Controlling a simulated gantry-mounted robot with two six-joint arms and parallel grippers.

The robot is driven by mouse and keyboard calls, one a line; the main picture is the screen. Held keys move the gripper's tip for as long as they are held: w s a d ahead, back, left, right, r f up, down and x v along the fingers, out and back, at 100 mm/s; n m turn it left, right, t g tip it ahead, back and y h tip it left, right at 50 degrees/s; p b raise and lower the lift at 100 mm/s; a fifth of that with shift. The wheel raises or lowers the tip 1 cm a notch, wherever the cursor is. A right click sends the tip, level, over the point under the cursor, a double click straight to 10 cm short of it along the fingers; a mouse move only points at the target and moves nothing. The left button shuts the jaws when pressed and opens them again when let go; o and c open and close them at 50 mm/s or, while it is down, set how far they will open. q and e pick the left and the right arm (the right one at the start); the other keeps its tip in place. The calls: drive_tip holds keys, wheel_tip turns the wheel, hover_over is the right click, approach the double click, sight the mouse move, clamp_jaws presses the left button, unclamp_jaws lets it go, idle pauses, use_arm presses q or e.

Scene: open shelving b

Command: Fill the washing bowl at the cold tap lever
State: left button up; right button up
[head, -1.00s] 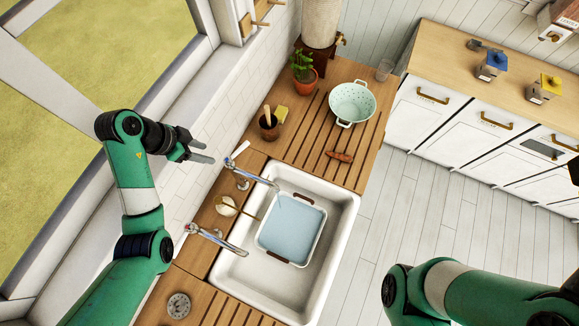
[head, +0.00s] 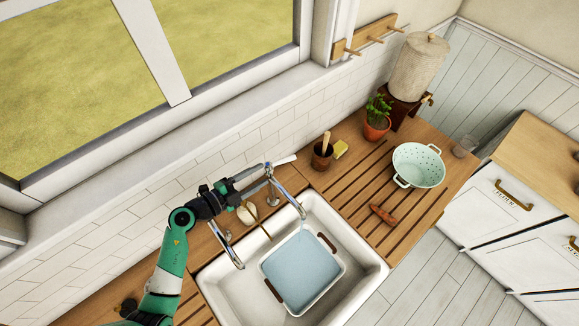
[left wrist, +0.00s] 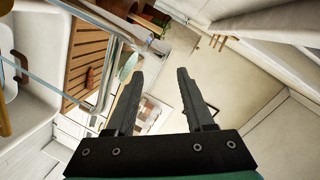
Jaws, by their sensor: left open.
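The washing bowl (head: 333,281), a white rectangular tub with brown handles, sits in the white sink (head: 373,277). A pale blue, water-like surface (head: 299,262) fills most of its inside. A white lever (head: 285,160) shows at this tap's top. My left gripper (head: 263,177) is open and empty just left of this tap, its fingers pointing at the lever; contact cannot be told. Its jaws (left wrist: 160,74) are apart in the left wrist view. My right gripper is out of view.
The near tap (head: 228,245) stands below my left gripper. A brown pot (head: 322,156), yellow sponge (head: 341,149), plant (head: 377,119), colander (head: 418,165) and brown brush (head: 382,214) stand on the right worktop. The tiled wall is close behind.

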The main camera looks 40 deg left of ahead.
sight(280, 163)
use_arm(q)
drive_tip(key=b+x, duration=0.3)
drive_tip(key=x, duration=0.8)
drive_tip(key=shift+w, duration=0.35)
clamp_jaws()
idle(0.8)
